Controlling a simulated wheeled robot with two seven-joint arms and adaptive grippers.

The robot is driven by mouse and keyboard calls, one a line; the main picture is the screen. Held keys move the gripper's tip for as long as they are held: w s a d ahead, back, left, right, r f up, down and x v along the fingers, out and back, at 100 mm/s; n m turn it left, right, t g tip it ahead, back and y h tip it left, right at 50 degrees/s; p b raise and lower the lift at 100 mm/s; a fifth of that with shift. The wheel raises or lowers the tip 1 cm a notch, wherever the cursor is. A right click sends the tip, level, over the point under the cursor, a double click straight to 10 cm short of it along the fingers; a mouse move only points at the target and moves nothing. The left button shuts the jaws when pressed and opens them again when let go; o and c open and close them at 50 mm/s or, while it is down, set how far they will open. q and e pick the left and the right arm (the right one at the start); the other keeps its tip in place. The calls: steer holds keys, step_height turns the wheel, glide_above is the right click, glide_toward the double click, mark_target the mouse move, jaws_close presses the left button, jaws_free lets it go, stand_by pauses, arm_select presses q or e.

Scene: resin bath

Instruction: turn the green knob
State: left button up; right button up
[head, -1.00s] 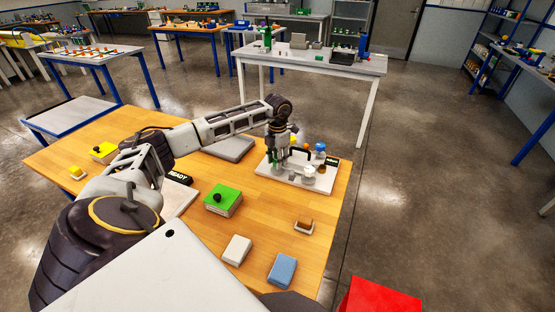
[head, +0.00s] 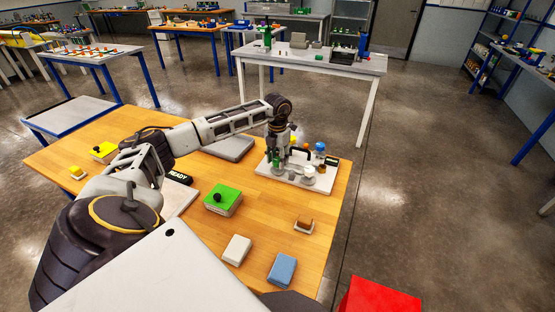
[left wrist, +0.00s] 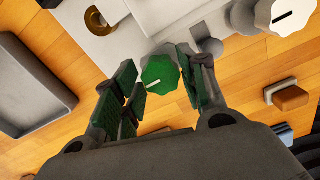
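The green knob (left wrist: 160,75) is round with a scalloped edge and a white mark pointing to the lower left in the left wrist view. It sits on a pale panel (left wrist: 120,45). My left gripper (left wrist: 161,80) reaches down over it, with its green-padded fingers on both sides and apparently touching it. In the head view my left gripper (head: 277,155) is over the left part of the white board (head: 296,182), hiding most of the knob. My right gripper is not in view.
A white knob (left wrist: 280,15) is beside the green knob. A green-topped box (head: 222,198) is nearer on the wooden table.

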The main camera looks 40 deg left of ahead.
mark_target(277, 160)
arm_select(q)
steer(key=shift+o, duration=0.9)
steer(key=shift+r, duration=0.1)
step_height(277, 160, up, 12)
steer(key=shift+f, duration=0.2)
stand_by(0.6)
